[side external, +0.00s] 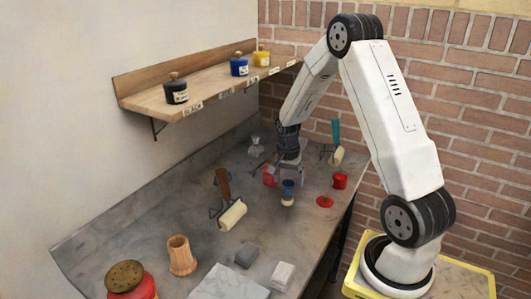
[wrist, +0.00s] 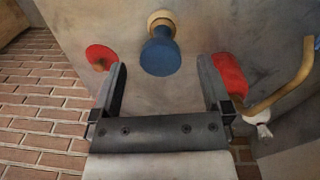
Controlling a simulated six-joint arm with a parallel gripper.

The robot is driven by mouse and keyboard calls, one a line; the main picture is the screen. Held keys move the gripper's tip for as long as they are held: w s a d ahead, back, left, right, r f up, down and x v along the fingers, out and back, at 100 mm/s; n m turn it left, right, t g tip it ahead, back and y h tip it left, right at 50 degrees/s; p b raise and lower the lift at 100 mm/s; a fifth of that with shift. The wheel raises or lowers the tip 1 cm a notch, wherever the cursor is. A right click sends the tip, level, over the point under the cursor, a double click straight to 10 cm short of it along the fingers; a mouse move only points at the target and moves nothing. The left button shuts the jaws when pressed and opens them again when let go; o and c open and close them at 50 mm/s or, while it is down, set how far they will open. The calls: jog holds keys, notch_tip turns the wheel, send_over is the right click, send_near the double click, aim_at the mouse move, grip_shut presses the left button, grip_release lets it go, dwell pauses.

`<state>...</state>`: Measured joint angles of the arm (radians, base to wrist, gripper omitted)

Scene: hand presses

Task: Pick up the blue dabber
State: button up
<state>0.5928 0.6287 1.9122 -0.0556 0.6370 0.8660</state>
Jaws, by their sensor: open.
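The blue dabber (side external: 288,187) stands on the grey table below my gripper in the side external view, with a blue upper part and a pale base. In the wrist view the dabber (wrist: 160,52) lies beyond the fingertips, roughly midway between them. Its cream base shows at its far end. My gripper (wrist: 162,78) is open and empty. In the side external view my gripper (side external: 287,172) is just above the dabber; whether they touch is hard to tell there.
A red ink patch (side external: 325,201), a red jar (side external: 340,181) and a red object (side external: 269,176) are close by. A roller (side external: 232,215) lies to the left, another roller (side external: 337,154) behind. A wooden cup (side external: 181,256) stands in front. The shelf (side external: 205,92) holds ink jars.

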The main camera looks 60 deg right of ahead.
aim_at(288, 193)
jog(key=shift+s+a+f, duration=0.1)
jog(key=shift+a+f, duration=0.05)
jog(key=shift+f, duration=2.35)
grip_shut()
